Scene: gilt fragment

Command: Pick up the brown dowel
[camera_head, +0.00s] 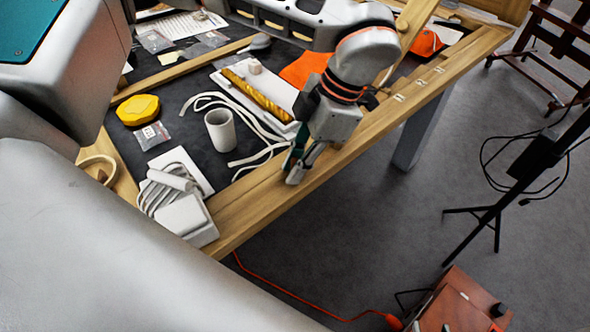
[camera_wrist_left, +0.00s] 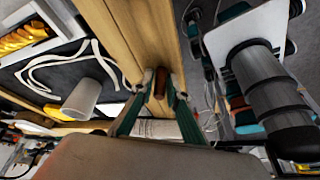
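The brown dowel (camera_wrist_left: 161,83) shows in the left wrist view as a short dark brown piece on the pale wooden table rail. My left gripper (camera_wrist_left: 160,78) has its two green-sided fingers on either side of the dowel, the tips close to it. The fingers look partly open, with a narrow gap beside the dowel; contact is not clear. In the head view my left gripper (camera_head: 300,168) points down at the front wooden rail, and the dowel is hidden behind it. My right gripper is not in view.
A white box (camera_head: 188,218) sits at the near corner. The rail (camera_head: 255,203) is clear left of the gripper. Floor drops away beyond it.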

